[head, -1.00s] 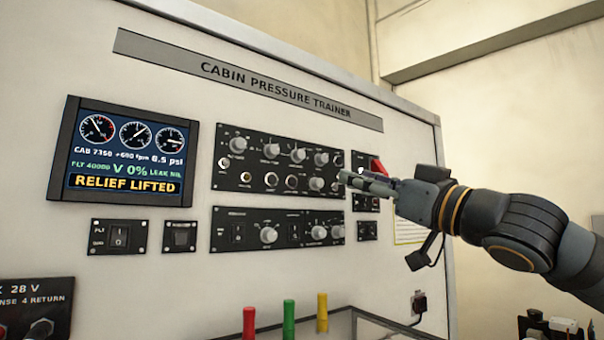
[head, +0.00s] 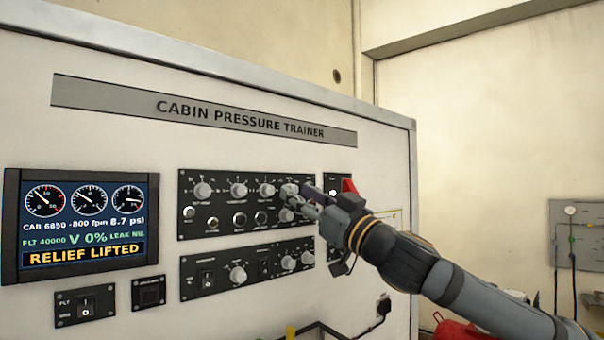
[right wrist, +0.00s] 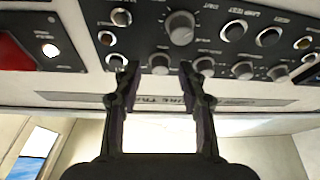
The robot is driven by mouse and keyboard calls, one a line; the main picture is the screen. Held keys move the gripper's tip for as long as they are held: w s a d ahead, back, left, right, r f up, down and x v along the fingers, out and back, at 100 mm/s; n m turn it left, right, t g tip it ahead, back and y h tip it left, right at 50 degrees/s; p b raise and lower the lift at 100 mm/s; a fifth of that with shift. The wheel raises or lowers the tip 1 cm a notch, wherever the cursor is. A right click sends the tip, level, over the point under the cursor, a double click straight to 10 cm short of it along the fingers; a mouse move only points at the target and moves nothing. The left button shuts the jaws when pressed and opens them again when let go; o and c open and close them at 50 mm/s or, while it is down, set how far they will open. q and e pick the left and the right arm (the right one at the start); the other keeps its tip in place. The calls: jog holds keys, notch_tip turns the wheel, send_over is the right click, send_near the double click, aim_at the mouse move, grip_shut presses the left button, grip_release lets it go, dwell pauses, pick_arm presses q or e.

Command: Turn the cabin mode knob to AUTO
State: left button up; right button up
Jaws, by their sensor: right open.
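The upper black control panel (head: 187,229) carries two rows of grey knobs and round buttons on the Cabin Pressure Trainer. Its labels are too small to tell which knob is the cabin mode knob. My right gripper (head: 291,190) is at the right end of the panel's upper row and hides part of it. In the right wrist view, where the trainer appears upside down, the right gripper (right wrist: 159,68) is open. A grey knob (right wrist: 160,63) appears between its fingertips; I cannot tell whether they touch it. My left gripper is not in view.
A display (head: 85,220) reads RELIEF LIFTED, 8.7 psi. A lower black panel (head: 217,277) with knobs and switches sits below. A red guard (right wrist: 15,55) and lit lamp (right wrist: 50,50) are beside the upper panel.

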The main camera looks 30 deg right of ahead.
jog(key=shift+w+a, duration=0.1)
jog(key=shift+w, duration=0.15)
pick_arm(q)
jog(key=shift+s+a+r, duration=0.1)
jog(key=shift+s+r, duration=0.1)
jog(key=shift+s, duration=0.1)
pick_arm(e)
jog(key=shift+s, duration=0.1)
jog(key=shift+c, duration=0.6)
grip_shut()
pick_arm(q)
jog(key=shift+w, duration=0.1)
